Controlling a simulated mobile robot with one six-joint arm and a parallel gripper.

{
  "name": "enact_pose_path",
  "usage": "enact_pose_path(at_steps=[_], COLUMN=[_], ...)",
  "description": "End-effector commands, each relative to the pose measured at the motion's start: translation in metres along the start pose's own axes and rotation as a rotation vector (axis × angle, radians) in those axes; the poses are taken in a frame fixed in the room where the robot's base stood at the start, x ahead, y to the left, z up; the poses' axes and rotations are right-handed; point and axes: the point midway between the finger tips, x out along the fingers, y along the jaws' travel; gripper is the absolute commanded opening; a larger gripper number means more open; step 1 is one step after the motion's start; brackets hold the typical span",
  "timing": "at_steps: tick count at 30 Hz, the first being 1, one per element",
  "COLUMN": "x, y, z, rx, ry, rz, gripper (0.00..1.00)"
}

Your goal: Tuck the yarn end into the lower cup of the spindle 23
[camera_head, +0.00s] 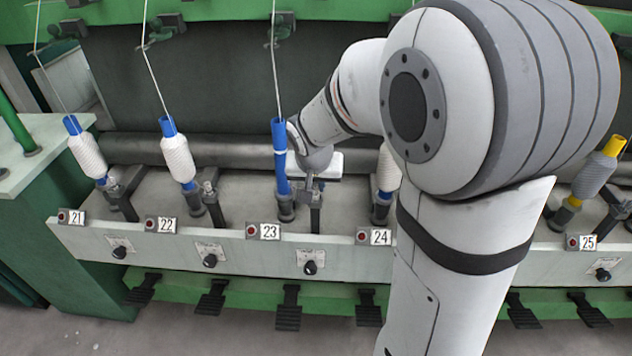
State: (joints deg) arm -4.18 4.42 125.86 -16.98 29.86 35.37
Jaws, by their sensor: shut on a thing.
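Spindle 23 carries a bare blue tube (281,168), upright, with a narrow white band around its upper part. A thin pale yarn (273,62) runs from above down to the tube's top. The dark lower cup (286,207) is at the tube's foot. My gripper (307,183) is just right of the tube's lower part, above the cup's level. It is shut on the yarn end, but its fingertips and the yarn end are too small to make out. I cannot tell whether the gripper touches the tube.
White-wound bobbins stand on spindles 21 (88,157) and 22 (178,159). Spindle 24's bobbin (388,170) is partly hidden by my arm. A grey bobbin with a yellow tube (597,172) leans at spindle 25. A dark bracket (316,215) stands right of the cup.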

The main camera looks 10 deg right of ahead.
Motion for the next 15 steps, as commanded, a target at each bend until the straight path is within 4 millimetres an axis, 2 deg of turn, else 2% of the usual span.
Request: enact_pose_path(at_steps=[12, 13, 15], x=[0.0046, 0.0046, 0.0046], y=[-0.0001, -0.0001, -0.0001], z=[0.0019, 0.0019, 0.0019], rx=[0.0, 0.0, 0.0], ry=[0.0, 0.0, 0.0], rz=[0.0, 0.0, 0.0], gripper=[0.05, 0.15, 0.21])
